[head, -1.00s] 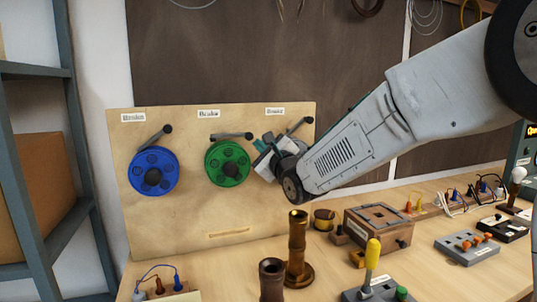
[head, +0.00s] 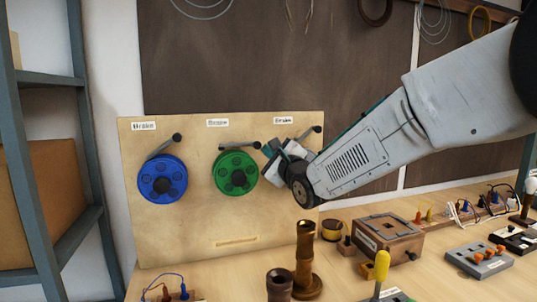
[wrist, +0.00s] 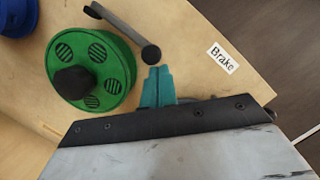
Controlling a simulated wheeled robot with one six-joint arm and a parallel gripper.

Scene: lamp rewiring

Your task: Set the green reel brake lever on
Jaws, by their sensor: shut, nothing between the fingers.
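The green reel (head: 235,174) is mounted in the middle of an upright tan board. Its dark brake lever (head: 238,147) lies nearly level above the reel, its knob at the right end. The wrist view shows the green reel (wrist: 92,68) and the lever (wrist: 122,32) at a slant because the picture is turned. My gripper (head: 266,150) is right of the lever knob. In the wrist view its teal fingertips (wrist: 157,70) are together and empty, just below the knob; I cannot tell if they touch it. The "Brake" label (head: 217,122) is above the lever.
A blue reel (head: 162,180) with a raised lever (head: 164,146) is at left. Another raised lever (head: 312,134) is at right, partly behind my gripper. Brass-brown posts (head: 304,255), a wooden box (head: 388,240) and a yellow-handled lever (head: 381,268) stand on the bench below.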

